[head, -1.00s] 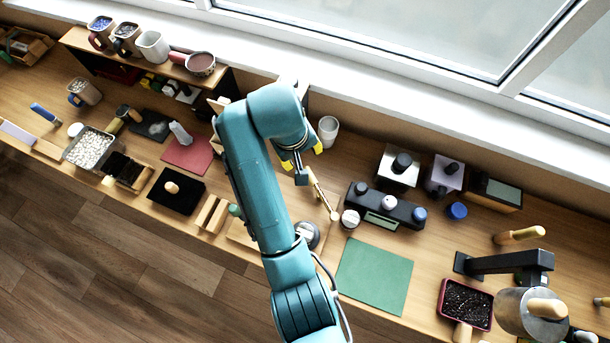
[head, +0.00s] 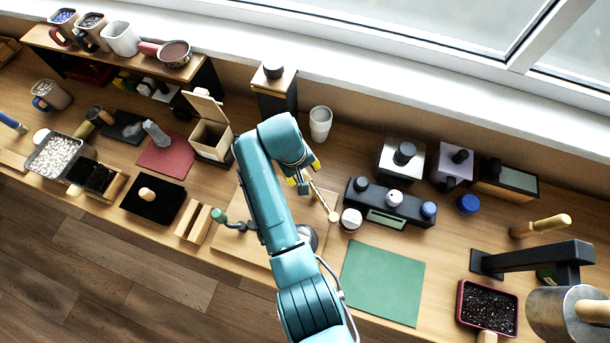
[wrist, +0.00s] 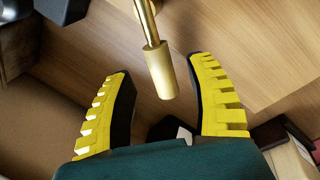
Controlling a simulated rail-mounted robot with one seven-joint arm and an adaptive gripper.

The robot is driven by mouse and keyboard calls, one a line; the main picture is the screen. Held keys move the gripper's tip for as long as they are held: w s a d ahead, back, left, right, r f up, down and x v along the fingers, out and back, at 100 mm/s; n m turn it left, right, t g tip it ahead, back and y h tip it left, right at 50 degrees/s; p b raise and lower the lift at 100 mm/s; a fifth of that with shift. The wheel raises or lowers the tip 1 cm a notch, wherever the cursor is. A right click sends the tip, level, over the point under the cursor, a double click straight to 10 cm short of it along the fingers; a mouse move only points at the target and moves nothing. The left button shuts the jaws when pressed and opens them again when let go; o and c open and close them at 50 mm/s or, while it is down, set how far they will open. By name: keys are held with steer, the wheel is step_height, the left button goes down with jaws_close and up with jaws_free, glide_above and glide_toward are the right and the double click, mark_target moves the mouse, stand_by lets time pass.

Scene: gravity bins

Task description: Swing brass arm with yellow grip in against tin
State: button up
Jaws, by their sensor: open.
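The brass arm (head: 322,203) shows in the head view as a thin rod slanting from beside my gripper down to a pale round end. In the wrist view its rod (wrist: 147,22) ends in a thicker yellow-brass grip (wrist: 161,71). My gripper (wrist: 160,68) is open, with one yellow-padded finger on each side of the grip and a visible gap to both. In the head view my gripper (head: 303,174) is at the rod's upper end. A grey round thing (head: 309,236), partly behind my arm, may be the tin; I cannot tell.
A wooden board (head: 255,238) with a green-gripped dark arm (head: 225,217) lies left of my arm. A pale-lidded jar (head: 351,219) and a black control box (head: 392,205) stand just right of the rod. A white cup (head: 320,122) stands behind. The green mat (head: 382,282) is bare.

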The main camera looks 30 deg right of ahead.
mark_target(304, 176)
steer(key=f, duration=0.3)
steer(key=shift+d+f, duration=0.3)
steer(key=shift+d, duration=0.1)
jaws_close()
